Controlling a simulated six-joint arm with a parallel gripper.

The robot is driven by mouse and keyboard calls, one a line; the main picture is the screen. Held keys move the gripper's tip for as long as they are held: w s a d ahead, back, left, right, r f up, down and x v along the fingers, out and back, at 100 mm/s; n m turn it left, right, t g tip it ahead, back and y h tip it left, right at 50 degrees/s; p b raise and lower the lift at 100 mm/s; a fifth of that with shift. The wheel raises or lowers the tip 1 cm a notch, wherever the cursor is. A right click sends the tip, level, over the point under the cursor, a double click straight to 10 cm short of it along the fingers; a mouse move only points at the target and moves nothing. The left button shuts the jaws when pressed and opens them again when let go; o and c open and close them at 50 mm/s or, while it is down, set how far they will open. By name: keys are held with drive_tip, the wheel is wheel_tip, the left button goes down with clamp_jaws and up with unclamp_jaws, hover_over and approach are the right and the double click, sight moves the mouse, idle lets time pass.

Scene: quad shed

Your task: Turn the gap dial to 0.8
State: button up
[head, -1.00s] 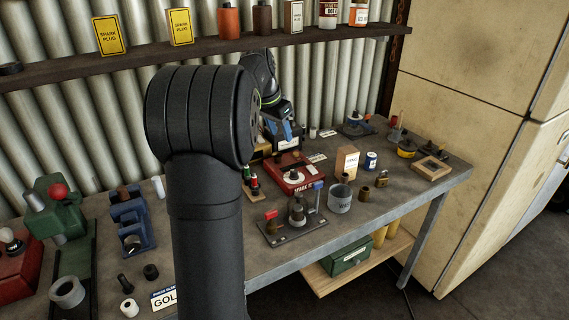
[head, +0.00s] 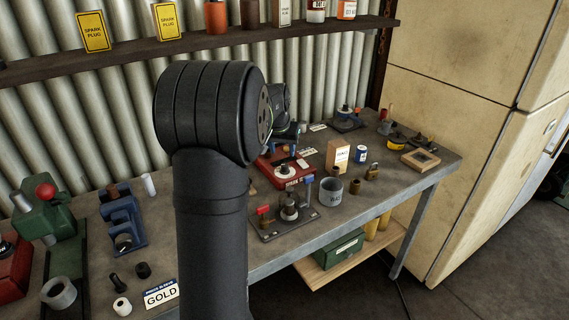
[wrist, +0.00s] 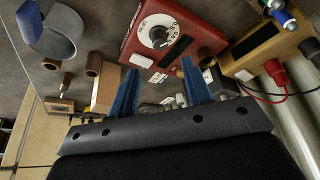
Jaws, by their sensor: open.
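The gap dial is a white disc with dark marks around its rim and a dark centre (wrist: 157,33). It sits on a red box (wrist: 190,38) with a dark slot beside the dial. I cannot read where the dial points. In the head view the same red box (head: 268,170) stands on the bench with the white dial (head: 285,171) on top. My gripper (wrist: 157,66) is open, its two blue fingers apart and empty, with the dial beyond the gap between them. In the head view my gripper (head: 288,134) is partly hidden behind my arm, near the back of the red box.
A grey cup (head: 331,191), a cardboard box (head: 338,155) and a lever fixture (head: 285,215) stand close by the red box. A yellowish box (wrist: 262,50) with a red lead is beside it. A shelf (head: 130,53) runs above the bench.

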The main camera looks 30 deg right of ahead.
sight(285, 165)
drive_tip(key=x, duration=0.8)
drive_tip(key=shift+w+f, duration=0.1)
drive_tip(key=shift+f, duration=0.15)
drive_tip(key=c, duration=1)
